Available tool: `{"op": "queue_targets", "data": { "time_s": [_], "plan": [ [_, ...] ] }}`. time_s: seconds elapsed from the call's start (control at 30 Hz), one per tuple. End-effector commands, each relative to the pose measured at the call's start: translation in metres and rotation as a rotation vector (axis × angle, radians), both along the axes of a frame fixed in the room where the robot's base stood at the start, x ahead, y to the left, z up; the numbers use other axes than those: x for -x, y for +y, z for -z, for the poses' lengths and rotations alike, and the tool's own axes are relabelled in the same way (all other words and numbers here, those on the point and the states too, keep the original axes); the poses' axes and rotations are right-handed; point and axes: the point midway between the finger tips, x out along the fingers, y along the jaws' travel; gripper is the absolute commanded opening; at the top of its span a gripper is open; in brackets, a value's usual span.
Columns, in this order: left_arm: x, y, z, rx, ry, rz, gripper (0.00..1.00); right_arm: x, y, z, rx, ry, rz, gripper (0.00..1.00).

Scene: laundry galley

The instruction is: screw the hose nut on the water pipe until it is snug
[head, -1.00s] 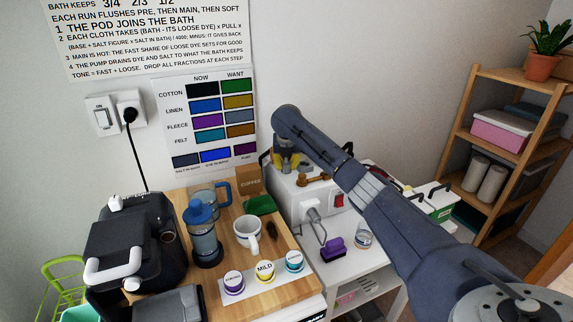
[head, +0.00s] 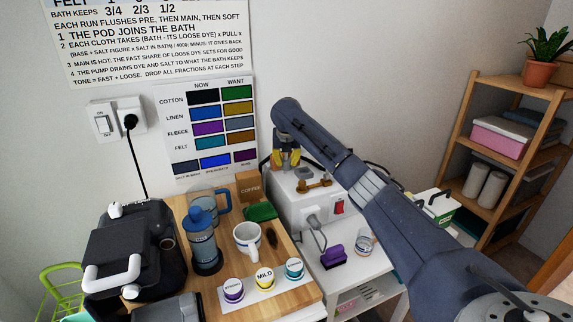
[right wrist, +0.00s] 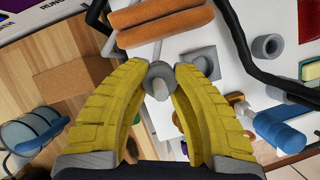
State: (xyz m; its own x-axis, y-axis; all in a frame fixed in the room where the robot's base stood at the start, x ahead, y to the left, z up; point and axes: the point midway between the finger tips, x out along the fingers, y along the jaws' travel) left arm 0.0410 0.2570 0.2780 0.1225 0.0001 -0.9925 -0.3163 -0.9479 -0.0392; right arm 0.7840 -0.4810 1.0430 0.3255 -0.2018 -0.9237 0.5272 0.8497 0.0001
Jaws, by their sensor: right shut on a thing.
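My right gripper (head: 287,158) reaches down over the white box at the back of the bench. In the right wrist view its yellow fingers (right wrist: 160,73) are shut on a small grey piece, which I take to be the hose nut (right wrist: 160,70). A paler grey stub (right wrist: 160,91) shows at the nut, between the fingers. I cannot tell whether this stub is the water pipe, nor how far the nut sits on it. In the head view the fingers hide the nut. My left gripper is not in view.
The white box (head: 292,207) carries a brass fitting (head: 314,186) and a red switch (head: 339,207), close right of the gripper. A black hose (right wrist: 240,45) curves near the fingers.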

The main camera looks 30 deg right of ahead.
Motion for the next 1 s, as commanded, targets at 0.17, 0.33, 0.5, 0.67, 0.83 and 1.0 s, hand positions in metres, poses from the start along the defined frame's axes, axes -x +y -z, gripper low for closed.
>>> {"op": "queue_targets", "data": {
  "time_s": [0.17, 0.33, 0.5, 0.67, 0.83, 1.0],
  "plan": [
    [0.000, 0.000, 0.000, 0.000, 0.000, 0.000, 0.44, 0.000, 0.000, -0.010, 0.000, 0.000, 0.000, 0.00],
    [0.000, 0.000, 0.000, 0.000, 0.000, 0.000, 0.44, 0.000, 0.000, -0.018, 0.000, 0.000, 0.001, 0.00],
    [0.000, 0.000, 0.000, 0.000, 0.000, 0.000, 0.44, 0.000, 0.000, -0.024, 0.000, 0.000, 0.000, 0.00],
    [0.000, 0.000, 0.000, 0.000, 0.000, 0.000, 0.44, 0.000, 0.000, -0.026, 0.000, 0.000, 0.000, 0.00],
    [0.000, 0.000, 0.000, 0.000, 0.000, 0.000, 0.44, 0.000, 0.000, -0.026, 0.000, 0.000, 0.000, 0.00],
    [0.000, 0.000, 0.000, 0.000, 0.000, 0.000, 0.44, -0.001, 0.003, -0.026, -0.002, -0.001, -0.003, 0.00]
  ]
}}
